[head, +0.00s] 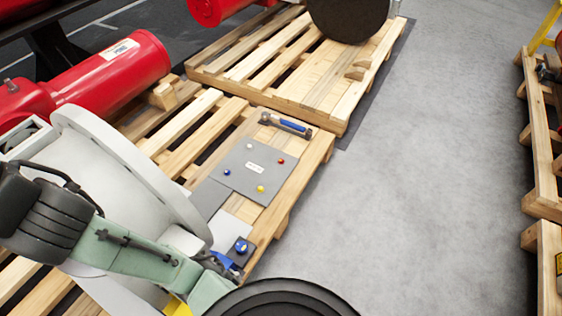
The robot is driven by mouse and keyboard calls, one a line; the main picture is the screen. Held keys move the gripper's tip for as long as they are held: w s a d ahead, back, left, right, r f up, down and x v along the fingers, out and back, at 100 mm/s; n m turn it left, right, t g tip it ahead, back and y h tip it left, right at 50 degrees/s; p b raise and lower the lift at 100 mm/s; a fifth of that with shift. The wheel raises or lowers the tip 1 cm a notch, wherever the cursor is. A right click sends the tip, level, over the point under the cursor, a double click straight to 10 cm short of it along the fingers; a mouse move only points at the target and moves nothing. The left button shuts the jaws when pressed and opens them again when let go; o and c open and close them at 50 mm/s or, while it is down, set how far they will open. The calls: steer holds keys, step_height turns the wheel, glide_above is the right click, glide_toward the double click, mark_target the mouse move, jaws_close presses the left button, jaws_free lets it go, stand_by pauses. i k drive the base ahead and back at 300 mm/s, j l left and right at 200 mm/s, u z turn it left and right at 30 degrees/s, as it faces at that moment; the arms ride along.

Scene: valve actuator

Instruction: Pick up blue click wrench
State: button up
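The blue click wrench (291,127) lies on the wooden pallet (313,157) in the upper middle of the head view. It has a blue grip and a dark metal head at its left end. It lies flat, slanting down to the right, just beyond a grey plate (254,170). Nothing is touching it from above. I cannot make out my gripper in this view. Arm-like pale green parts show at the lower left, well apart from the wrench.
The grey plate carries several small coloured knobs and a white label. A blue part (241,247) sits nearer. Red cylinders (110,70) lie at the upper left. Another pallet (300,62) adjoins behind. Bare grey floor (430,170) is open to the right; more pallets stand at the right edge.

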mark_target(266, 116)
steer(key=i+l+u, duration=0.15)
steer(key=i+l, duration=1.1)
steer(key=i+l+u, duration=0.2)
steer(key=i+l, duration=1.15)
